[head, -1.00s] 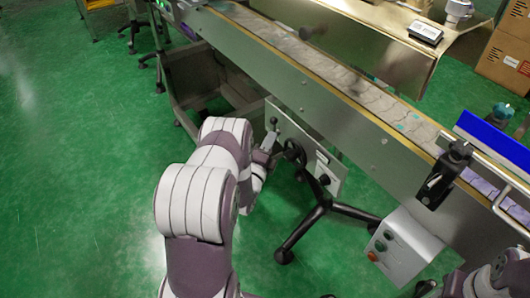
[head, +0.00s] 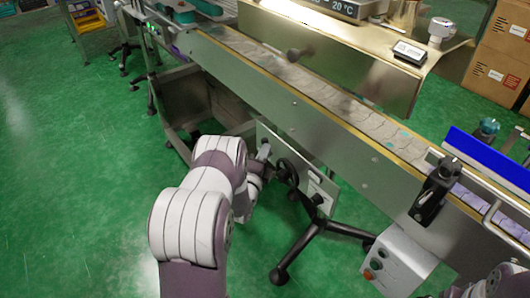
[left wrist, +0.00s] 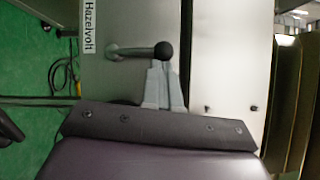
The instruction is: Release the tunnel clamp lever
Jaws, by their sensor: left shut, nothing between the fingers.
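A lever with a thin rod and a black ball knob (left wrist: 163,50) stands out from a grey metal panel (left wrist: 135,30) in the left wrist view. My left gripper (left wrist: 164,80) is shut and empty, its grey fingertips just below the knob in that picture. I cannot tell whether they touch it. In the head view my left gripper (head: 264,151) is at the upper left end of the panel (head: 268,133) under the conveyor, left of a black handwheel (head: 288,172). The knob is hard to make out there. My right gripper is not in view.
The conveyor (head: 340,105) runs diagonally above the panel. A black clamp block (head: 435,187) sits on its near side, with a grey button box (head: 398,262) below. A black stand leg (head: 298,252) spreads over the green floor. Floor at left is clear.

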